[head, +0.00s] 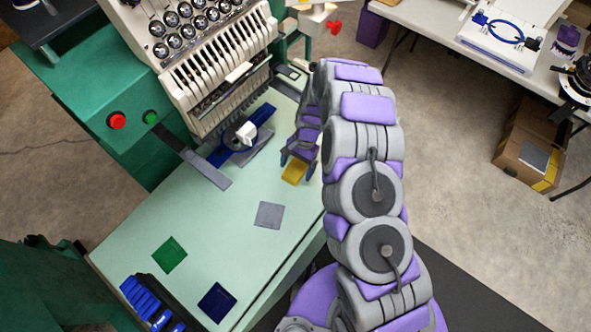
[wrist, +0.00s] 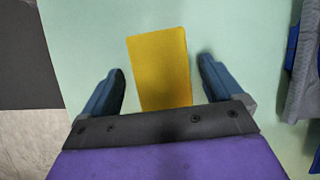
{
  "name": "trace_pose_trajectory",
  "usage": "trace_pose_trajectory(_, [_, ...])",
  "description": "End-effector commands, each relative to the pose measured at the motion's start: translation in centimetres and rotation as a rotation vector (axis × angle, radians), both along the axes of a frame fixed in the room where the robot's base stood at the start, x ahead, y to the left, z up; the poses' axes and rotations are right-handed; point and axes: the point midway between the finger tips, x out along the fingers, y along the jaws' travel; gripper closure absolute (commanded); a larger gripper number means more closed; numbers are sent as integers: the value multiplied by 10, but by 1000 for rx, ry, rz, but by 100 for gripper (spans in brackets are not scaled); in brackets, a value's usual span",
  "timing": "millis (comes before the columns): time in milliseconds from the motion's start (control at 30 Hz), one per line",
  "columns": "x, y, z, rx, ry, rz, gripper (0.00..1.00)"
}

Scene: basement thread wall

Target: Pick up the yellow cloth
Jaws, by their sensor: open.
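The yellow cloth (head: 294,171) lies flat on the pale green table of the machine, near its right edge. In the wrist view the yellow cloth (wrist: 160,65) lies between my two fingers and reaches beyond their tips; its near end is hidden by the gripper body. My gripper (head: 299,163) is above the cloth. In the wrist view my gripper (wrist: 160,65) is open, with one blue-grey finger on each side of the cloth and a gap to both. Nothing is held.
A grey cloth (head: 268,215), a green cloth (head: 169,255) and a dark blue cloth (head: 216,302) lie on the pale green table (head: 205,215).

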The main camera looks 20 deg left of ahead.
Motion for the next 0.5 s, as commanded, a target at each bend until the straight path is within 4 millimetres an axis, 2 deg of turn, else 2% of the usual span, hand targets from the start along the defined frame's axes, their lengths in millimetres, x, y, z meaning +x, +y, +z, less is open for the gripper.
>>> trace_pose_trajectory(67, [0,1,0,-1,0,0,9])
trace_pose_trajectory(500, [0,0,0,0,0,0,51])
